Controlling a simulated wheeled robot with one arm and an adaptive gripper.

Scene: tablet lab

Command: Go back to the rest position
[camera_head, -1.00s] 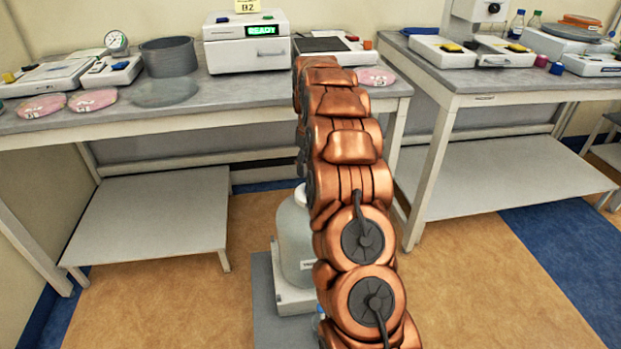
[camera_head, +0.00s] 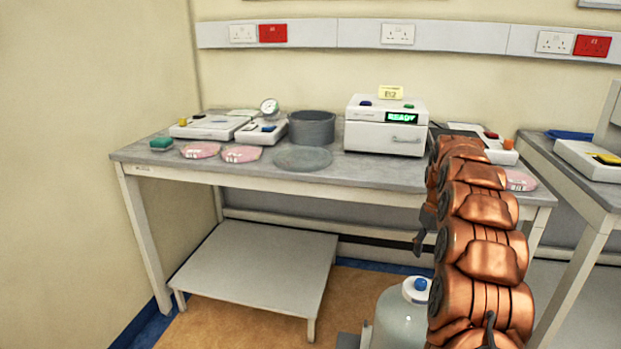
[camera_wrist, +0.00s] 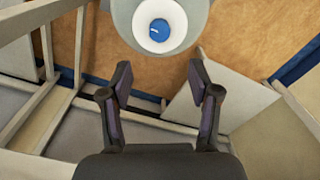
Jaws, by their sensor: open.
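My gripper (camera_wrist: 159,85) is open and empty in the wrist view, its two dark fingers spread wide apart. Beyond the fingertips is a large pale bottle with a white and blue cap (camera_wrist: 160,28); the gripper does not appear to touch it. In the head view my copper arm rises at the right, in front of the bench's right end. The gripper itself is mostly hidden behind the arm there. The same bottle (camera_head: 398,322) stands low beside my arm.
A grey bench (camera_head: 255,175) holds a READY device (camera_head: 385,135), a grey pot (camera_head: 312,128), a dial gauge (camera_head: 269,108) and several pink-marked discs (camera_head: 240,154). A low shelf (camera_head: 258,265) is below. A second bench (camera_head: 575,185) stands at right. Floor shows front left.

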